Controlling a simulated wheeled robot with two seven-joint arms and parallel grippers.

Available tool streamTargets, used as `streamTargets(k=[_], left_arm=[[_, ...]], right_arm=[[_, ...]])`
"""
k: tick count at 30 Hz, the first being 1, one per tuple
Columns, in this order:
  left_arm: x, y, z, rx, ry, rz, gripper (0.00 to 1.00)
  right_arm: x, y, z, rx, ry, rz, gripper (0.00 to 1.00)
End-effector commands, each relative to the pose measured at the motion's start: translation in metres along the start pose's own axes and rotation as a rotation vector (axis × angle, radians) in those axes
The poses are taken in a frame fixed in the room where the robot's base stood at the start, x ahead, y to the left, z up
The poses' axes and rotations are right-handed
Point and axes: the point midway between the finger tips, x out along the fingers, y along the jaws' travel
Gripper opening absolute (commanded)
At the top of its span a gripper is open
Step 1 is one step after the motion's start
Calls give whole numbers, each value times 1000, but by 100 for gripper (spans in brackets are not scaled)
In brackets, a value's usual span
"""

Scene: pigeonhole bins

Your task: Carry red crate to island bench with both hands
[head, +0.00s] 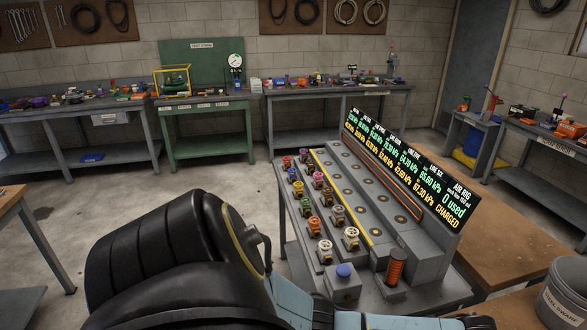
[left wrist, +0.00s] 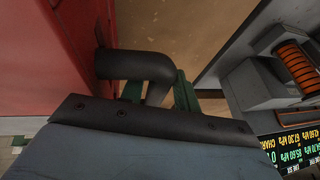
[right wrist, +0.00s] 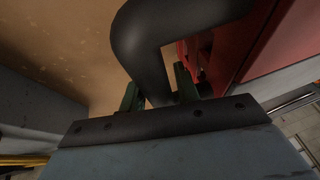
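The red crate shows only in part. Its red wall fills the left side of the left wrist view (left wrist: 50,50) and the right of the right wrist view (right wrist: 255,45). It is not visible in the head view. In the left wrist view a black tubular handle (left wrist: 135,66) stands off the crate, and the green fingers of my left gripper (left wrist: 158,95) close around it. In the right wrist view the fingers of my right gripper (right wrist: 160,92) close around another black handle (right wrist: 150,40). A tan wooden surface (left wrist: 200,30) lies beyond the handle; whether the crate touches it is hidden.
A grey console (head: 375,210) with valve knobs, an orange coil (head: 397,268) and a lit display (head: 440,195) stands ahead. A brown worktop (head: 525,225) lies behind it. A grey bucket (head: 565,295) stands at right. Benches line the back wall; open floor lies left (head: 110,220).

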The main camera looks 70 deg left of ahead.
Motion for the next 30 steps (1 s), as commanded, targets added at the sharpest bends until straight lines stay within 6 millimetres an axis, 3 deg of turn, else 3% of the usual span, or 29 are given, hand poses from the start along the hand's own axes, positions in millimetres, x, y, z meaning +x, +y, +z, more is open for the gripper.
streamTargets(k=[5,11,17,21,27,30], left_arm=[[0,0,1,0,-1,0,33],[0,0,1,0,-2,0,59],[1,0,2,1,-6,0,57],[1,0,2,1,-5,0,39],[1,0,1,0,-3,0,39],[0,0,1,0,-2,0,39]], right_arm=[[0,0,0,0,-1,1,33],[0,1,1,0,-1,1,33],[1,1,2,0,-6,3,33],[1,1,2,0,-4,2,33],[1,1,1,0,-3,2,33],[0,1,1,0,-2,1,46]])
